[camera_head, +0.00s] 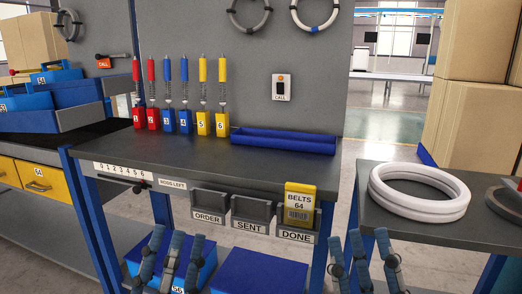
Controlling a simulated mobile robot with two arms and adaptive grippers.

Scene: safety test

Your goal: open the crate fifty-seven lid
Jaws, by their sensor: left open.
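Two blue crates stand low under the workbench, a left one (207,269) and a right one (262,270). Both show flat blue tops; the frame's bottom edge cuts them off. A white label low on the left crate is only partly visible, and I cannot read fifty-seven on either crate. My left gripper (177,237) is open and empty, in front of the left crate and partly hiding it. My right gripper (358,236) is open and empty, right of the right crate, near the gap between the bench and the right table.
The workbench (250,170) above the crates carries numbered coloured holders and a blue tray (283,141). Bins hang on its front edge, with a yellow BELTS 64 box (299,203) in the DONE bin. White rings (418,190) lie on the right table.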

